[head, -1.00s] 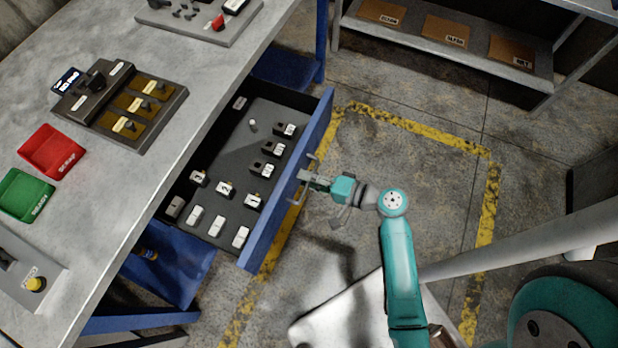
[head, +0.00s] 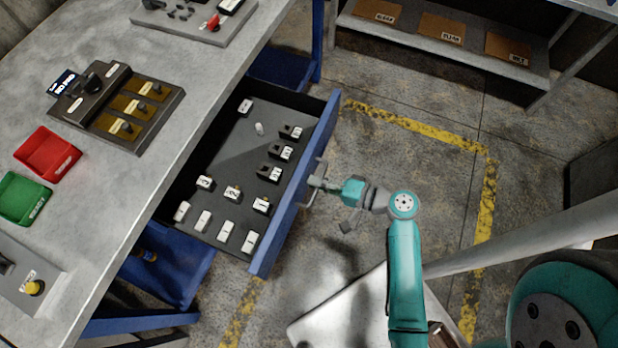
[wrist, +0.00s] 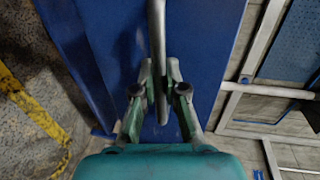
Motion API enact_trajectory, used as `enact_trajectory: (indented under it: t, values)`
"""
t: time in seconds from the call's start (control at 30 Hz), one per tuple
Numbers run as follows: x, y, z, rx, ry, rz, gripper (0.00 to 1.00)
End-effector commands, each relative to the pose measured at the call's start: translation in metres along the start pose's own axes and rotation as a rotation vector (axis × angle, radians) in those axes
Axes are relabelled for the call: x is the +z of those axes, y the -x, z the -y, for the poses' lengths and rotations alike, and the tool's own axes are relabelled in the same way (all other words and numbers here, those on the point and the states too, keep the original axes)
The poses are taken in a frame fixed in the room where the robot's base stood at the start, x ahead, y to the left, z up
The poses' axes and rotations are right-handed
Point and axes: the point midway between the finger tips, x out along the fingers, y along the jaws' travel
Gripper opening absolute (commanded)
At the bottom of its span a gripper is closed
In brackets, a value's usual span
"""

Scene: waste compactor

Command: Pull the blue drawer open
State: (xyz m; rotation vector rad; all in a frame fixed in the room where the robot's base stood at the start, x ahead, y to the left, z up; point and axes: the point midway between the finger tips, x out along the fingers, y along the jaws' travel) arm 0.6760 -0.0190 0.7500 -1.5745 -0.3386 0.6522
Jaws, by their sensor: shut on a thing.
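The blue drawer (head: 293,195) stands out from under the grey workbench, and its dark inside shows in the head view. A metal bar handle (head: 308,196) runs along its blue front. My gripper (head: 316,182) is at the handle, with my teal arm coming from the right. In the wrist view, my gripper's two fingers (wrist: 160,95) are shut on the grey handle bar (wrist: 158,40), one on each side. The blue drawer front (wrist: 205,50) fills the middle of that view.
Several small labelled blocks (head: 232,192) and a small white cylinder (head: 259,128) lie in the drawer. The workbench (head: 110,210) carries a red tray (head: 47,154), a green tray (head: 22,198) and a switch panel (head: 125,108). Floor with yellow lines (head: 420,132) is clear right of the drawer.

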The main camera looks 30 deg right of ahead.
Motion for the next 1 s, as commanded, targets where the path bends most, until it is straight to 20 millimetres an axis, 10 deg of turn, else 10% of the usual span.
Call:
enact_trajectory:
  t: [0.63, 0.73, 1.0]
  values:
    - [0.0, 0.025, -0.006, 0.001, 0.0, -0.002, 0.0]
    - [0.0, 0.025, -0.006, 0.001, 0.0, -0.001, 0.36]
    - [0.0, 0.025, -0.005, 0.0, 0.0, -0.001, 0.37]
